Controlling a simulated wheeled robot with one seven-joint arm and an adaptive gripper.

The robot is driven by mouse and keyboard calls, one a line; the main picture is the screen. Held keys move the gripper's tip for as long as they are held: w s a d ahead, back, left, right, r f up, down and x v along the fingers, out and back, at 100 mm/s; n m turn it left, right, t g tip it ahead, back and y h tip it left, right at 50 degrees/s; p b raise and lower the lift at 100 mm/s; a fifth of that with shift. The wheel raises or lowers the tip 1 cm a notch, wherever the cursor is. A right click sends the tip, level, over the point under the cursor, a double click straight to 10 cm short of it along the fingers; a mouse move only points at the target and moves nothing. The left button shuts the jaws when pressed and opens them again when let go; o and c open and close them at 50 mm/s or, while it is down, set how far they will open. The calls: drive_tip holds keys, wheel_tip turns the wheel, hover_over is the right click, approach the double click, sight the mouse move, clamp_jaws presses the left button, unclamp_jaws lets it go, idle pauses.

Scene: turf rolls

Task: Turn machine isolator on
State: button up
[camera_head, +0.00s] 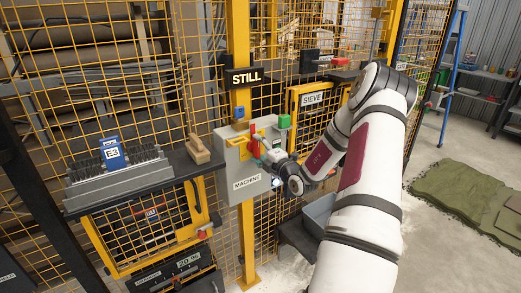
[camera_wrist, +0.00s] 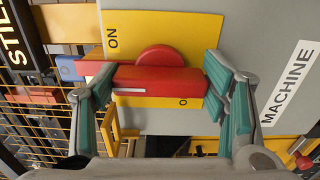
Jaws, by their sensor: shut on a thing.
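The machine isolator is a grey box (camera_head: 243,178) with a MACHINE label, mounted on the yellow mesh fence. Its red handle (camera_wrist: 160,80) sits on a yellow plate (camera_wrist: 190,30) and shows in the head view as a red upright bar (camera_head: 254,139). In the wrist view the handle lies level, with a white line towards its left end. ON is readable above it at the left; a second label beginning with O is partly hidden below it. My gripper (camera_wrist: 158,92) is shut on the handle, one teal-padded finger at each end. In the head view my gripper (camera_head: 264,151) is small and partly hidden.
A STILL sign (camera_head: 244,78) hangs above the box. The SIEVE panel (camera_head: 313,99) stands behind my arm.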

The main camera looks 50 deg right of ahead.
drive_tip(key=shift+w+a, duration=0.2)
drive_tip(key=shift+a, duration=0.2)
drive_tip(key=o, duration=1.1)
drive_tip(key=shift+o, duration=0.2)
drive_tip(key=shift+d, duration=0.1)
drive_tip(key=shift+s, duration=0.15)
drive_tip(key=shift+s+d, duration=0.1)
drive_tip(key=shift+s, duration=0.1)
drive_tip(key=v, duration=1.2)
drive_tip(key=shift+a, duration=0.25)
